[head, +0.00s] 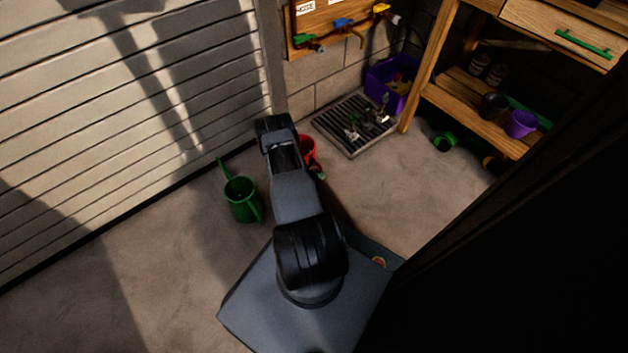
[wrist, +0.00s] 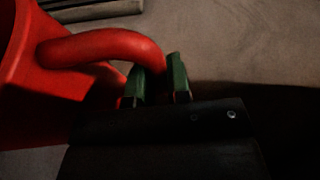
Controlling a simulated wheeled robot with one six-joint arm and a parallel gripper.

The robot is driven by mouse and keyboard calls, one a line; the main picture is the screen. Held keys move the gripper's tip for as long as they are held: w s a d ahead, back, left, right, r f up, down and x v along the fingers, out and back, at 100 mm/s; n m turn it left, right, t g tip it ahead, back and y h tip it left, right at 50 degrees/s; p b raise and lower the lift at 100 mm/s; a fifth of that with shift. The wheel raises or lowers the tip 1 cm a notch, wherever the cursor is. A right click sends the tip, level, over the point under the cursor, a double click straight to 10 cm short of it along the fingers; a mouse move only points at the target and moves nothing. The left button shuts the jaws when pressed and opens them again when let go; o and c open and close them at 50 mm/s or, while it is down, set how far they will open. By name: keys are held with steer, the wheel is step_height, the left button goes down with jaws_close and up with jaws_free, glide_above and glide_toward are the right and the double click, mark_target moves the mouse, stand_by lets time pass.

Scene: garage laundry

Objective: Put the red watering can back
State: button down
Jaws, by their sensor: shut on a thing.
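The red watering can (head: 308,150) is mostly hidden behind my arm in the head view; a strip of it shows to the right of the arm. In the wrist view the red can (wrist: 30,95) fills the left side, with its curved handle (wrist: 100,45) reaching toward my gripper (wrist: 158,88). The two green-tipped fingers are at the end of the handle, shut on it. I cannot tell whether the can touches the floor. A green watering can (head: 242,199) stands on the floor to the left of my arm.
A metal drain grate (head: 353,142) with small items lies near the wall, beside a purple crate (head: 388,88). A wooden workbench (head: 432,65) stands right, with a purple pot (head: 521,124) on its shelf. A green pot (head: 444,141) lies nearby. Taps (head: 345,23) hang on a board. Floor at centre right is clear.

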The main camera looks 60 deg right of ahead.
steer(key=shift+w+d+f+b, duration=0.15)
steer(key=shift+f+b, duration=0.2)
steer(key=shift+f, duration=0.05)
steer(key=f+b, duration=0.2)
steer(key=shift+w+f, duration=0.2)
steer(key=shift+f, duration=0.1)
steer(key=shift+f+b, duration=0.3)
steer(key=shift+f, duration=0.05)
steer(key=shift+r, duration=0.1)
steer(key=shift+f, duration=0.2)
steer(key=c, duration=1.1)
jaws_free()
